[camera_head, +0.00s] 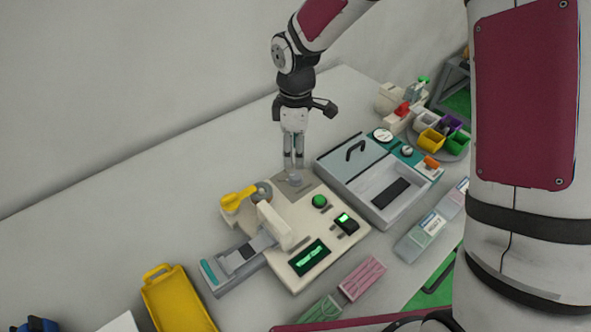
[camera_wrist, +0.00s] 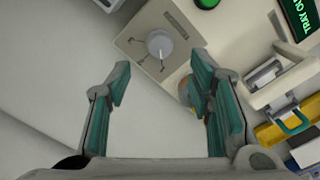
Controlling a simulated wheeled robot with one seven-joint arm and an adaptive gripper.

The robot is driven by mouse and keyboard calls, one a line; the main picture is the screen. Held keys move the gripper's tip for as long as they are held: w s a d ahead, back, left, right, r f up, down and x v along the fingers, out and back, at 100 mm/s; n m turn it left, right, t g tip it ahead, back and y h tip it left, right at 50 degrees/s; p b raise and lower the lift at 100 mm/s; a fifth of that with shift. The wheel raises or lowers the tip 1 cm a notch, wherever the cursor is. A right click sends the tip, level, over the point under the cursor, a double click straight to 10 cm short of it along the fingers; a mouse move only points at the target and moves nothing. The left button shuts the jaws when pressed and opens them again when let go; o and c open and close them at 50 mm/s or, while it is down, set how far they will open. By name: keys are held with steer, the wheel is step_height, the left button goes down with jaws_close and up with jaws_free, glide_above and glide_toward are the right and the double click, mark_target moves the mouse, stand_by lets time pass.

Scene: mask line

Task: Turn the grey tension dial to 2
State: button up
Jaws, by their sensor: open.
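The grey tension dial (camera_wrist: 159,43) is a round knob with a pale pointer line, on a grey-brown plate with marks around it. The marks are too small to read. In the head view the dial (camera_head: 295,181) is at the back corner of the cream machine (camera_head: 275,215), partly hidden by my fingers. My gripper (camera_head: 293,166) points down just above the dial. In the wrist view my gripper (camera_wrist: 165,85) has its fingers wide apart, with nothing between them. The dial shows beyond the fingertips, and I cannot tell whether they touch it.
A green button (camera_head: 319,201) and a green-lit display (camera_head: 310,257) are on the machine. A yellow handle (camera_head: 238,199) stands left of the dial. A grey lidded tray unit (camera_head: 385,190) is to the right, and a yellow bin (camera_head: 178,300) at front left. The table behind is bare.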

mark_target(296, 175)
step_height(296, 175, down, 8)
steer(key=shift+f, duration=0.1)
stand_by(0.4)
jaws_close()
